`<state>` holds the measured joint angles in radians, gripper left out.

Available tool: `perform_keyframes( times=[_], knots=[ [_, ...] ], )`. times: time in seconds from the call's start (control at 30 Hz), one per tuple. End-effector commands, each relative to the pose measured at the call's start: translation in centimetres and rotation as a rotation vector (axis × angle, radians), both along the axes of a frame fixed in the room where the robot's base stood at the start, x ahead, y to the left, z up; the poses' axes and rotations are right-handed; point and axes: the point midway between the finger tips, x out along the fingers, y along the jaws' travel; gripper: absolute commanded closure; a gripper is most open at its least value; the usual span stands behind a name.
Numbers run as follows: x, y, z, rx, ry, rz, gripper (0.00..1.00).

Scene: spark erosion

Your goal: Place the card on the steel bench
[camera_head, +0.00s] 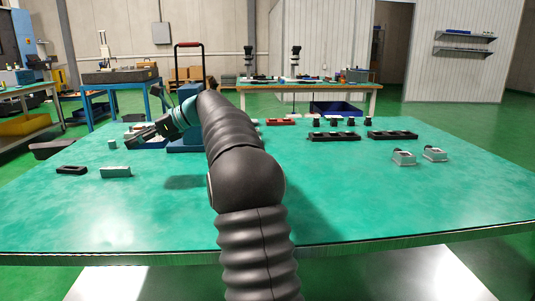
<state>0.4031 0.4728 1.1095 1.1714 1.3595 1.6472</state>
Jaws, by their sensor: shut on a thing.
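I cannot make out a card anywhere in view. I cannot tell for certain which surface is the steel bench. The green-topped table (400,205) has a metal-looking front edge. My arm crosses the middle of the view and hides part of the table.
A black holder (72,170) and a grey-green block (116,172) lie left. Black racks (334,137) and two small grey boxes (404,158) stand right. A blue-framed table (122,75) and a wooden-edged bench (340,87) stand behind. The front right tabletop is clear.

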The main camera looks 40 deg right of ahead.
Motion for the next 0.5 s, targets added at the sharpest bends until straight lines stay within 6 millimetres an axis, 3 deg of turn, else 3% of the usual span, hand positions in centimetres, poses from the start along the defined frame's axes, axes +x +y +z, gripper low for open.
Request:
perform_keyframes(
  times=[0.27, 0.5],
  knots=[
    [0.1, -0.3, -0.2, 0.000, 0.000, -0.001, 0.75],
    [-1.0, 3.1, -2.4, 0.000, 0.000, 0.003, 0.75]
  ],
)
